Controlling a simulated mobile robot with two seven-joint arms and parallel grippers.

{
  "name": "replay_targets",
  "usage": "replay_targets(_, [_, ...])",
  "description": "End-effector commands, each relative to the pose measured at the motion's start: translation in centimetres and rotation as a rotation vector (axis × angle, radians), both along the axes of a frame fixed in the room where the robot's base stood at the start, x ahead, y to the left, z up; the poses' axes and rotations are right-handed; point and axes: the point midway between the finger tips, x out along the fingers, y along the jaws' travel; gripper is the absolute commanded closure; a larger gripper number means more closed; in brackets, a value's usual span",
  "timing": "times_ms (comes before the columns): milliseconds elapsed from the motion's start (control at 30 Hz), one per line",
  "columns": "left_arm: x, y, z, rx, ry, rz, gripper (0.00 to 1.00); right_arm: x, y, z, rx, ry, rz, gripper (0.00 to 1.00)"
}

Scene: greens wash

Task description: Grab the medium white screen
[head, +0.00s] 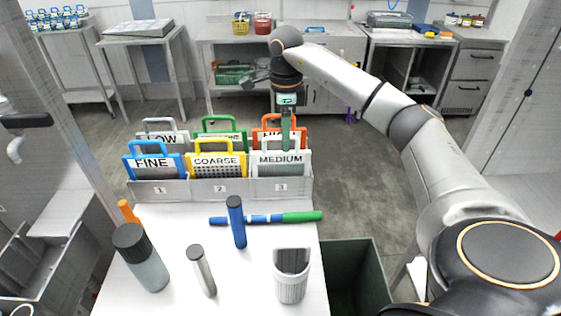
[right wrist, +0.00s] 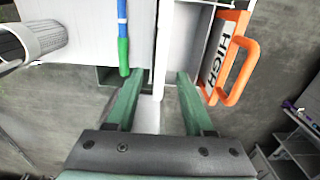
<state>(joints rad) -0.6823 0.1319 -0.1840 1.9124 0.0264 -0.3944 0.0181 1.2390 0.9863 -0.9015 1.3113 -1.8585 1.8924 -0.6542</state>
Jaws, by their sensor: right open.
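The medium white screen (head: 281,162), labelled MEDIUM, stands upright in the front row of the grey rack, at its right end in slot 3. My right gripper (head: 286,146) points down at its white handle, in front of the orange HIGH screen (head: 270,137). In the right wrist view my right gripper (right wrist: 161,74) is open, its green fingers on either side of the narrow white edge of the medium screen (right wrist: 159,60). I cannot tell whether either finger touches it. The orange HIGH screen (right wrist: 228,60) is just right of the fingers there. My left gripper is not in view.
The rack (head: 230,190) also holds the blue FINE screen (head: 155,163), yellow COARSE screen (head: 216,164), a green one (head: 220,128) and a grey one (head: 160,130). A blue-green stick (head: 285,217), bottles and a white cup (head: 291,275) stand or lie in front. A dark green bin (head: 355,270) is right.

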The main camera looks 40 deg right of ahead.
Motion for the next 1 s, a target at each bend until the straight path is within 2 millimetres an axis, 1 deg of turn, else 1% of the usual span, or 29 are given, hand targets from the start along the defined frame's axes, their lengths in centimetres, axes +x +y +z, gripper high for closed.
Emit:
replay_targets(167, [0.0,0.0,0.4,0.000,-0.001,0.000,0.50,0.1,0.3,-1.4,0.000,0.003,0.001,0.47])
replay_targets(300, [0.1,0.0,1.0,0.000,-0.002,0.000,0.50,0.5,0.9,-3.4,0.000,0.003,0.001,0.47])
replay_targets(400, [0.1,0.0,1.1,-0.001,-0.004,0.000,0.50,0.4,0.8,-4.8,-0.001,0.002,0.000,0.47])
replay_targets(500, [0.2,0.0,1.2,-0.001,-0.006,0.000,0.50,0.5,0.8,-5.4,0.000,-0.001,0.000,0.47])
replay_targets(700, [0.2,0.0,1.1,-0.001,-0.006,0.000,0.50,0.5,0.8,-5.5,-0.001,-0.002,0.000,0.47])
replay_targets(733, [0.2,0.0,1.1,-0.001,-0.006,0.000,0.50,0.5,0.8,-5.5,-0.001,-0.002,0.000,0.49])
replay_targets(767, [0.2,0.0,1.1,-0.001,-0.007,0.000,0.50,0.5,0.8,-5.5,-0.001,-0.002,0.000,0.52])
replay_targets(1000, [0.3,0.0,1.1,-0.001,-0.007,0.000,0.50,0.5,0.8,-5.4,0.000,-0.001,0.000,0.79])
